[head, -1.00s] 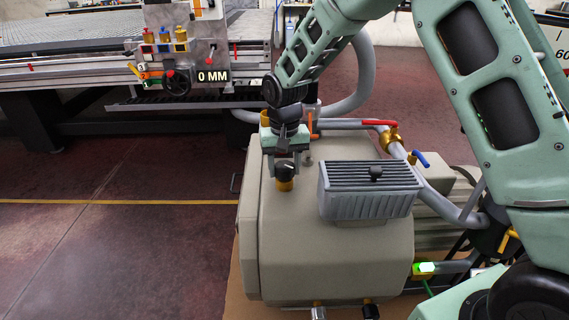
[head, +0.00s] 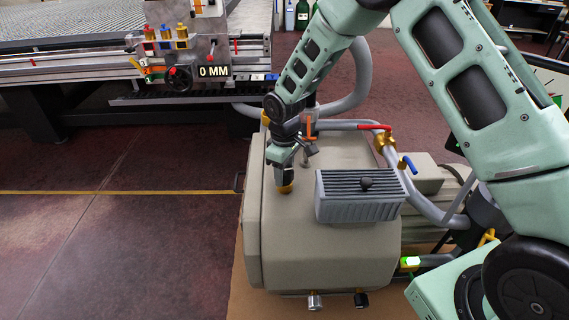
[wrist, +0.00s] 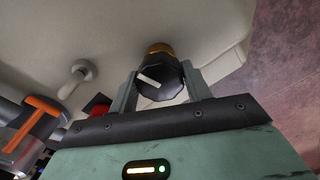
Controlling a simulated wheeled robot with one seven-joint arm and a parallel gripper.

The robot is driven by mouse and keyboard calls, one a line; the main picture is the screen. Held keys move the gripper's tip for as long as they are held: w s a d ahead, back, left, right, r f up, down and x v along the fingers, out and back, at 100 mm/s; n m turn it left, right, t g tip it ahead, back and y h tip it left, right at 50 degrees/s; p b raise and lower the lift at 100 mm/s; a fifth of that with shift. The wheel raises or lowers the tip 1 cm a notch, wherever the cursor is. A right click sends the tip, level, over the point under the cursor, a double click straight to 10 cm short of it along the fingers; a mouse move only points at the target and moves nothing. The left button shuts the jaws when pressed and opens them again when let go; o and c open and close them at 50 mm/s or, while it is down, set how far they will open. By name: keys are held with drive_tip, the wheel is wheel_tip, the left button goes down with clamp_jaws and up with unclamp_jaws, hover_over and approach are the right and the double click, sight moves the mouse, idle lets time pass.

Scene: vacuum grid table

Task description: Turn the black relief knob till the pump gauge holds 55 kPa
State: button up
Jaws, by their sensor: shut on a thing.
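The black relief knob (wrist: 165,90) shows in the wrist view, with a white pointer line on its face and a brass collar (wrist: 159,48) behind it. My gripper (wrist: 161,85) is shut on the knob, one finger on each side. In the head view my gripper (head: 284,176) reaches down onto the top of the beige pump housing (head: 330,255); its fingers mostly hide the knob there, with the brass collar below. A white dial-like face (head: 552,82) at the right edge is partly hidden by my arm; I cannot read it.
A grey ribbed filter box (head: 360,205) stands just right of my gripper. A red-handled valve (head: 375,127) and a blue-handled valve (head: 408,164) sit on the pipework behind. The grid table (head: 90,30) is at the back left. The floor at left is clear.

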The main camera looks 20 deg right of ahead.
drive_tip(key=n+p, duration=0.1)
drive_tip(key=n, duration=0.1)
drive_tip(key=n+p, duration=0.3)
drive_tip(key=n, duration=0.1)
drive_tip(key=shift+w+r, duration=0.1)
drive_tip(key=shift+r, duration=0.15)
drive_tip(key=n+p, duration=0.3)
drive_tip(key=n, duration=0.3)
drive_tip(key=shift+a+f+n, duration=0.1)
drive_tip(key=shift+n, duration=0.2)
drive_tip(key=shift+p, duration=0.3)
drive_tip(key=o, duration=1)
drive_tip(key=shift+f, duration=0.1)
drive_tip(key=shift+c, duration=0.2)
wheel_tip(320, 180, up, 18)
drive_tip(key=shift+f+p, duration=0.25)
drive_tip(key=shift+p, duration=0.1)
